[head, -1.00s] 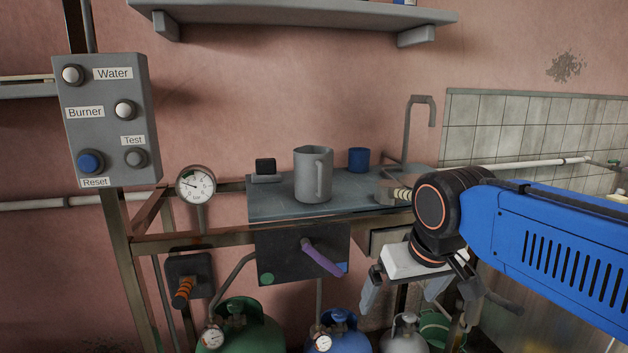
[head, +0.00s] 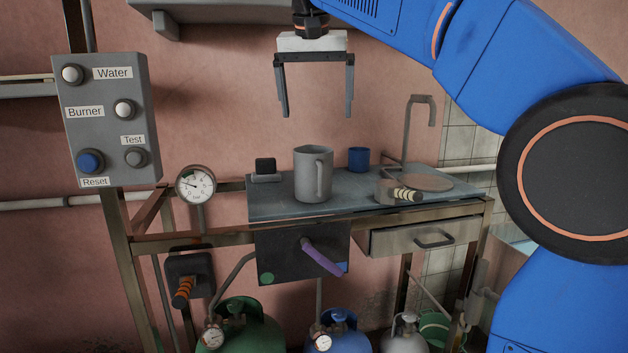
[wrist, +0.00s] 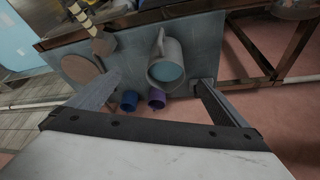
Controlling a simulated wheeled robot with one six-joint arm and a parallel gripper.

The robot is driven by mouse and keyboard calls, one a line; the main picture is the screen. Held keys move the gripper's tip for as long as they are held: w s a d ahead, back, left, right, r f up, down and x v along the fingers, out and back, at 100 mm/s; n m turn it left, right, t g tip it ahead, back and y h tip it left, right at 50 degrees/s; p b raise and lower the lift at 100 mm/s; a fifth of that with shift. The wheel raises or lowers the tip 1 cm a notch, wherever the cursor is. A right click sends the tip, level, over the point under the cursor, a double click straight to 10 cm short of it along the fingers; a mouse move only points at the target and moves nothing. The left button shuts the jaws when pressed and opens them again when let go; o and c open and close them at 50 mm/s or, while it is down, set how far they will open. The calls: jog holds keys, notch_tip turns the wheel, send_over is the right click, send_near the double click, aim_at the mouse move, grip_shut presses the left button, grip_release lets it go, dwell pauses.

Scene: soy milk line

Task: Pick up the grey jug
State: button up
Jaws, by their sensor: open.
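The grey jug (head: 311,176) stands upright on the dark worktop (head: 345,198), its handle facing the front right. My gripper (head: 318,115) is open and empty, pointing down above the jug with a clear gap between them. In the wrist view the jug (wrist: 166,66) shows from above, with light blue inside it, beyond my gripper's spread fingers (wrist: 150,92). Nothing lies between the fingertips in the head view.
A blue cup (head: 358,160) stands behind the jug, and a purple cup (wrist: 157,97) shows beside the blue one in the wrist view. A small black device (head: 265,168) sits left. A shelf (head: 200,22) hangs above.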

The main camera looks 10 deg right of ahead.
notch_tip(320, 180, up, 3)
jog(key=w+a, duration=0.3)
send_over(315, 176)
jog(key=w, duration=0.4)
notch_tip(315, 176, down, 15)
jog(key=shift+d+f+m, duration=0.15)
jog(key=shift+f+m, duration=0.25)
jog(key=shift+f, duration=0.05)
jog(key=shift+c, duration=0.5)
jog(key=c, duration=2)
